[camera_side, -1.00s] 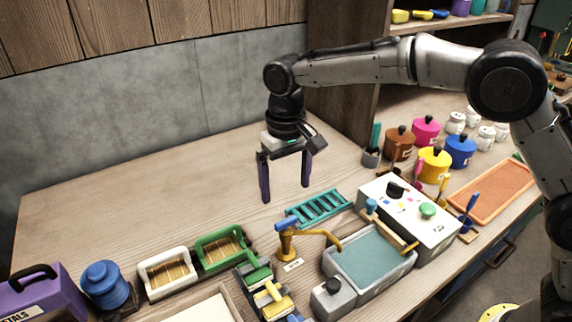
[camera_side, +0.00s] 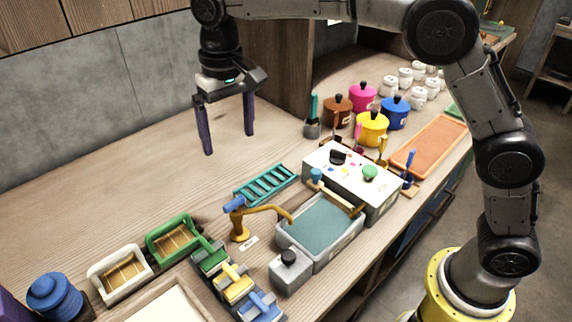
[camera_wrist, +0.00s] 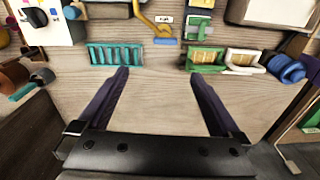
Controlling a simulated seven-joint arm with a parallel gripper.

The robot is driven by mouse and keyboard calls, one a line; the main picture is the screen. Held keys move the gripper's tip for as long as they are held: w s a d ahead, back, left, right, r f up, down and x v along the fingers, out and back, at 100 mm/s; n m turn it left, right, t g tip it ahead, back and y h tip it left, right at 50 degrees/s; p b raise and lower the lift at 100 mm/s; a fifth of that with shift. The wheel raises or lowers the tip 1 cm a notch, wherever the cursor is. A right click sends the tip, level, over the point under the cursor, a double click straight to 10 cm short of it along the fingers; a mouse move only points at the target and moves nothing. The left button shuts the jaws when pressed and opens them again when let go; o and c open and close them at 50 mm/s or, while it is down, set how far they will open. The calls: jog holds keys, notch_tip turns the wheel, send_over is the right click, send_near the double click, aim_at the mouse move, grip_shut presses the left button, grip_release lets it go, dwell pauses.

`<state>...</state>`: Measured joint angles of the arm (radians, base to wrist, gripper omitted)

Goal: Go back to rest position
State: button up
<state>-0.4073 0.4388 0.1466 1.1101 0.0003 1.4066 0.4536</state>
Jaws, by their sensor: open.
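My gripper (camera_side: 228,140) is open and empty, with its two dark purple fingers spread apart and pointing down. In the side view it hangs above the back part of the wooden bench (camera_side: 120,190), close to the grey wall. In the wrist view my gripper (camera_wrist: 160,85) shows both fingers wide apart over bare wood, with nothing between them. A teal rack (camera_side: 265,185) lies on the bench to the front right of the fingers. It also shows beyond the left finger in the wrist view (camera_wrist: 115,54).
A brown tap (camera_side: 240,225), a grey basin (camera_side: 320,225) and a white control box (camera_side: 350,180) stand in front. Green (camera_side: 172,238) and white (camera_side: 120,272) trays sit front left. Coloured pots, including a yellow one (camera_side: 372,128), stand at right. The back of the bench is clear.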

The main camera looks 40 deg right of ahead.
jog(key=s+d+r+m+t, duration=0.2)
jog(key=s+d+r+t, duration=0.1)
jog(key=s+d+r, duration=1.05)
jog(key=s+d+f+n+t, duration=0.1)
jog(key=s+d+f, duration=0.2)
jog(key=s+f, duration=0.4)
jog(key=s+d+f+n+t, duration=0.1)
jog(key=s+d+f, duration=0.2)
jog(key=s+f, duration=0.4)
jog(key=shift+s+d+n, duration=0.25)
jog(key=shift+s+n, duration=0.05)
jog(key=shift+s, duration=0.95)
